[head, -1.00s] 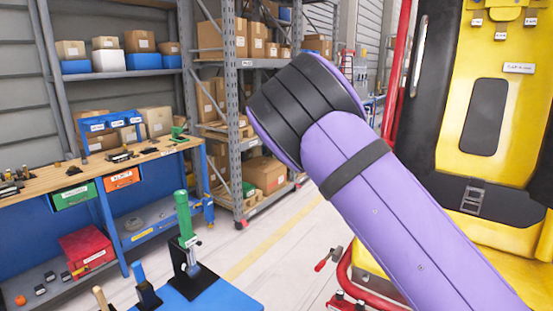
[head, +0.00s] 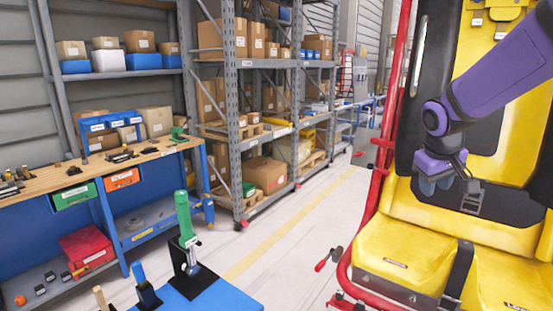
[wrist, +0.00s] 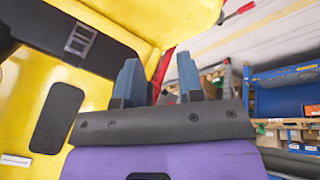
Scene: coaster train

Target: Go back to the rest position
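My gripper (head: 445,182) hangs at the end of my purple arm at the right of the head view, in front of the yellow coaster seat (head: 400,248). It points downward, with clear space around it. In the wrist view my gripper (wrist: 160,74) shows two blue-grey fingers standing apart, with nothing visible between them. The yellow seat also shows at the left of the wrist view (wrist: 30,112).
A red frame (head: 385,145) edges the coaster car. A blue stand (head: 215,297) with a green-handled tool (head: 183,215) is at the bottom. A wooden-topped workbench (head: 90,173) is at left, shelving (head: 235,110) behind.

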